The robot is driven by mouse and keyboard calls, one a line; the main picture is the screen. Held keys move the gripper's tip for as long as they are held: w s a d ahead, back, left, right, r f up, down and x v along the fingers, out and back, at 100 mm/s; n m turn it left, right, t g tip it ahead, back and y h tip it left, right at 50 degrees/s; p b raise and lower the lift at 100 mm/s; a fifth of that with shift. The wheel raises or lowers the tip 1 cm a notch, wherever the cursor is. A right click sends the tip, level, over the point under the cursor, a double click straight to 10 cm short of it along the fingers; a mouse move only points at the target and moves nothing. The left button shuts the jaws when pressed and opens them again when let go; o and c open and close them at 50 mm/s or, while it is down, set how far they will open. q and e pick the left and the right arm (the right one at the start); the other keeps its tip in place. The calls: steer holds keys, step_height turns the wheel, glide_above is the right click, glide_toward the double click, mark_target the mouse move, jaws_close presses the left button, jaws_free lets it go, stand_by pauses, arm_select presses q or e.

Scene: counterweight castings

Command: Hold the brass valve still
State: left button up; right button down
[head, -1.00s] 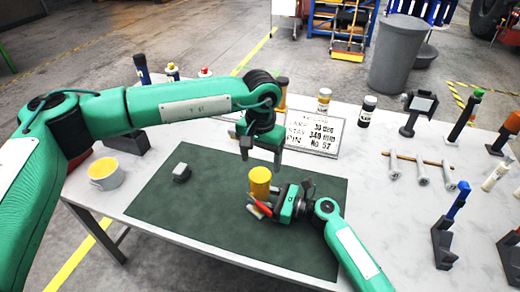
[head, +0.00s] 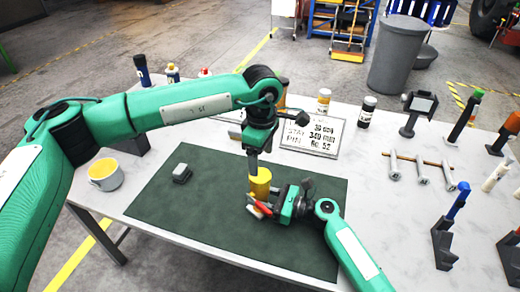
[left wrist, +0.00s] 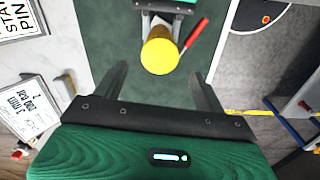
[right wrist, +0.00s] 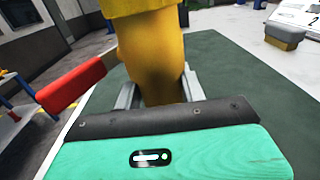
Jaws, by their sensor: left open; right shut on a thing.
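The brass valve (head: 260,182) is a yellow upright cylinder with a red handle (right wrist: 72,86) on its side. It stands over the dark green mat (head: 200,220). My right gripper (head: 272,208) is shut on the valve's lower body, and the right wrist view shows the yellow body (right wrist: 155,60) between its fingers. My left gripper (head: 254,165) is open, above and just behind the valve. In the left wrist view the round yellow top (left wrist: 159,56) lies beyond the spread fingers, apart from them. The valve's underside is hidden.
Tools on stands (head: 448,225) and several bolts (head: 422,172) occupy the right. The mat's front left is clear.

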mark_target(260, 175)
arm_select(q)
steer(key=n, duration=0.6)
steer(key=shift+r, duration=0.2)
steer(key=n, duration=0.6)
steer(key=shift+r+n, duration=0.2)
steer(key=shift+n, duration=0.2)
steer(key=n, duration=0.4)
steer(key=shift+r+n, duration=0.15)
steer(key=shift+n, duration=0.15)
steer(key=n, duration=0.6)
steer(key=shift+a+r, duration=0.15)
steer(key=shift+r, duration=0.05)
steer(key=shift+f, duration=4)
steer(key=shift+c, duration=0.2)
